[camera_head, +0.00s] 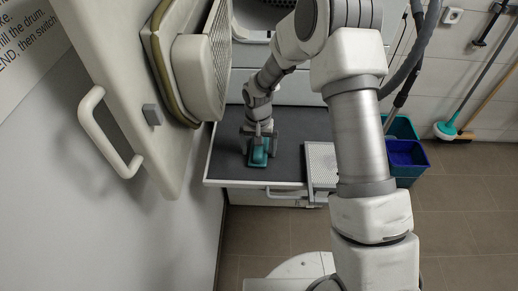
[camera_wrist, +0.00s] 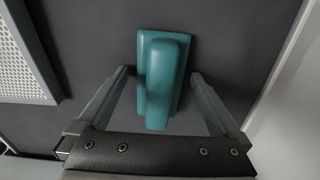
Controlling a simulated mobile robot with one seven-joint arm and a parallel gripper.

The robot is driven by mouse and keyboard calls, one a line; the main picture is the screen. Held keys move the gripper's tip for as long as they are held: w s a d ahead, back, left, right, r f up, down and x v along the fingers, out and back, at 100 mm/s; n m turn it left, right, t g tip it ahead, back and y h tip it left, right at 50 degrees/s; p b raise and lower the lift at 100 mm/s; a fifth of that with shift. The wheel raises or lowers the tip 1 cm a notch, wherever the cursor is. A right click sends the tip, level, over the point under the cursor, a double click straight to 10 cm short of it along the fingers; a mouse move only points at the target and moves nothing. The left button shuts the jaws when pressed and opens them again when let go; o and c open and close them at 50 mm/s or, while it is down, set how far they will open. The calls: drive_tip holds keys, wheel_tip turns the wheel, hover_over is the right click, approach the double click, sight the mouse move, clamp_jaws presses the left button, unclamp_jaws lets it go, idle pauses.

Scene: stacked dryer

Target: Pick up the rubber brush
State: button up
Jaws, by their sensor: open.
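The rubber brush (camera_head: 259,153) is a teal block with a raised handle, lying on a dark grey shelf (camera_head: 300,128). In the wrist view the brush (camera_wrist: 162,80) lies lengthwise, its lower part between the two fingers. My gripper (camera_wrist: 160,85) is open, with one finger on each side of the brush and a visible gap on both sides. In the head view my gripper (camera_head: 260,140) is right over the brush. The bristle side is hidden underneath. I cannot tell how far the fingertips are above the shelf.
A light perforated panel (camera_head: 322,165) is at the shelf's right. The open dryer door (camera_head: 130,100) with its handle stands left.

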drive_tip(key=c, duration=1.4)
drive_tip(key=shift+o, duration=0.2)
drive_tip(key=shift+r, duration=0.15)
drive_tip(key=shift+w+r, duration=0.1)
drive_tip(key=shift+r, duration=0.5)
wheel_tip(320, 180, up, 3)
drive_tip(key=shift+f+b, duration=0.2)
drive_tip(key=shift+b, duration=0.1)
drive_tip(key=w+d+r, duration=0.1)
drive_tip(key=d+r, duration=0.6)
drive_tip(key=d, duration=0.4)
drive_tip(key=shift+d+b, duration=0.35)
drive_tip(key=shift+b, duration=0.05)
